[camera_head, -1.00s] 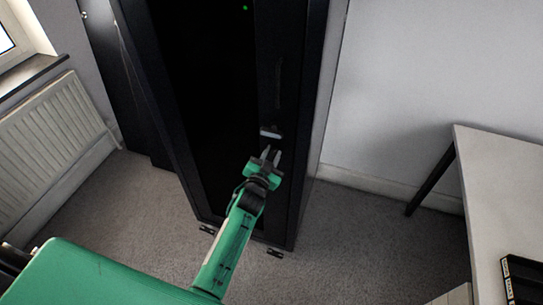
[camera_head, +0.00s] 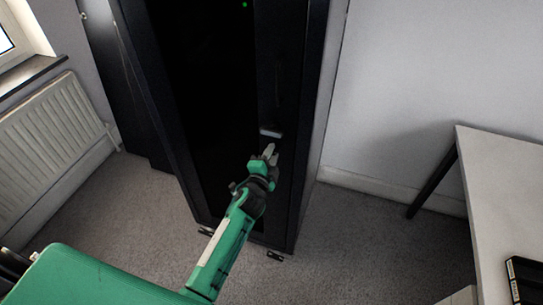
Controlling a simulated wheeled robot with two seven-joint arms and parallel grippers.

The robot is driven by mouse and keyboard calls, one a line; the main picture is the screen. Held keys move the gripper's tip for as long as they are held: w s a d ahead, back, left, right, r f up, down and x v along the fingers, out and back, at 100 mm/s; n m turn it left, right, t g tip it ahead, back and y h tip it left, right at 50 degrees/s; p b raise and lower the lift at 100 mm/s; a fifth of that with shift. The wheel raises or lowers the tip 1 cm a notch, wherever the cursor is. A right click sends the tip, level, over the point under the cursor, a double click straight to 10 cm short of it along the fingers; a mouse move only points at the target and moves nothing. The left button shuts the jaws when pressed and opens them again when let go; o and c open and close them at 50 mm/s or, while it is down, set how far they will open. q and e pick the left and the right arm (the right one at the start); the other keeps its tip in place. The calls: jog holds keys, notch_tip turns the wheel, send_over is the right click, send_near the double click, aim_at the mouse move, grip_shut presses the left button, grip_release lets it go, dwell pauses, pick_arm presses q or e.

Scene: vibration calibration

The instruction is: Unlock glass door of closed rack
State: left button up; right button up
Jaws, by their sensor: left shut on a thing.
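The closed rack (camera_head: 310,150) is a tall black cabinet in the middle of the view, with a dark glass door (camera_head: 215,110). A small pale handle or lock piece (camera_head: 270,133) sits on the door's right side. My left gripper (camera_head: 270,148) is at the door just below this pale piece, its fingers pointing up toward it. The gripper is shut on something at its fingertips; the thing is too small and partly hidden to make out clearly. My right gripper is not in view.
A radiator (camera_head: 50,130) is on the left wall under a window. A light table (camera_head: 500,180) stands at the right with a black tray (camera_head: 526,282) on it. Grey carpet (camera_head: 350,240) is clear between rack and table.

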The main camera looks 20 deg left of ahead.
pick_arm(q)
jog(key=shift+m, duration=0.5)
jog(key=o, duration=1)
jog(key=s+b, duration=0.2)
jog(key=s, duration=1.2)
jog(key=shift+a, duration=0.25)
jog(key=shift+w, duration=0.1)
